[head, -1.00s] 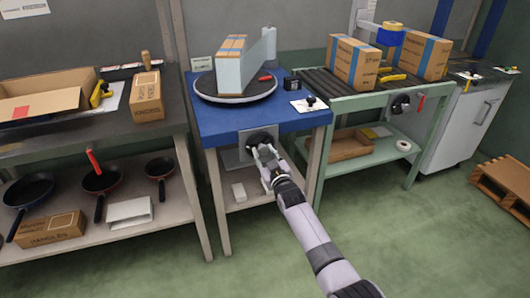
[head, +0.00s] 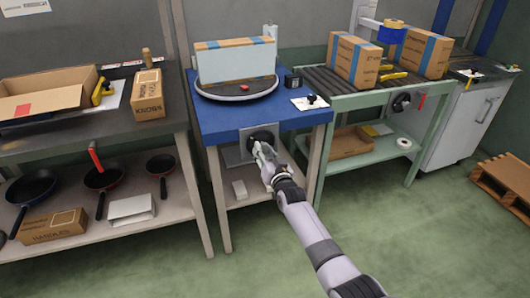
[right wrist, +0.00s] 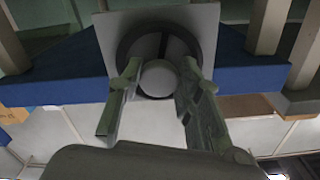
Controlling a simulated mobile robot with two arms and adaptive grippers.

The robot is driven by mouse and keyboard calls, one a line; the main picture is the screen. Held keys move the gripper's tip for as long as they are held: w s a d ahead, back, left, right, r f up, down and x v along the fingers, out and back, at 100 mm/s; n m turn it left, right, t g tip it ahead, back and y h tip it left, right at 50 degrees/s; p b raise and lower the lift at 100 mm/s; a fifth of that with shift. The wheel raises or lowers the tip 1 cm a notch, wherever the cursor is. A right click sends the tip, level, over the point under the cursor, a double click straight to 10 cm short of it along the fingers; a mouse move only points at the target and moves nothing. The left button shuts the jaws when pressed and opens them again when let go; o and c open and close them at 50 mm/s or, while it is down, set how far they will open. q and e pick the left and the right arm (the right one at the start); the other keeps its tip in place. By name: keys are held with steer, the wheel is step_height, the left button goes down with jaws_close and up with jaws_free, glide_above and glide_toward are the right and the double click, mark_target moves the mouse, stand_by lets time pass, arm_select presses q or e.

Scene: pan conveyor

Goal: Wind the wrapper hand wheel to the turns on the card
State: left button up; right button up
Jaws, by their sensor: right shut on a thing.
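The dark hand wheel (head: 262,136) sits on a grey plate on the front of the blue wrapper table (head: 225,128). In the right wrist view the wheel (right wrist: 128,42) is a dark disc with a pale round knob (right wrist: 157,79) in front of it. My right gripper (head: 261,150) is shut on the knob; its fingers (right wrist: 155,88) lie on both sides. On the turntable (head: 232,96) above stands a carton (head: 236,64) with pale sides and blue tape. My left gripper is not in view.
A grey bench (head: 70,146) with pans and cartons stands to the left. A green roller conveyor (head: 318,103) with two cartons stands close on the right. The floor (head: 170,265) in front is clear.

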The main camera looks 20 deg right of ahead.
steer(key=shift+m, duration=1.9)
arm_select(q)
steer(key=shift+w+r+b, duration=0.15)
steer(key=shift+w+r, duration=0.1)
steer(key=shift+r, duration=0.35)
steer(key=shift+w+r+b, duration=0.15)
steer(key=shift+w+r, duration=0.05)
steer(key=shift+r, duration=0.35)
arm_select(e)
steer(key=shift+m, duration=0.9)
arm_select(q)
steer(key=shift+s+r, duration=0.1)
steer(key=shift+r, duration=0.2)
arm_select(e)
steer(key=shift+a+m, duration=0.1)
steer(key=shift+m, duration=0.5)
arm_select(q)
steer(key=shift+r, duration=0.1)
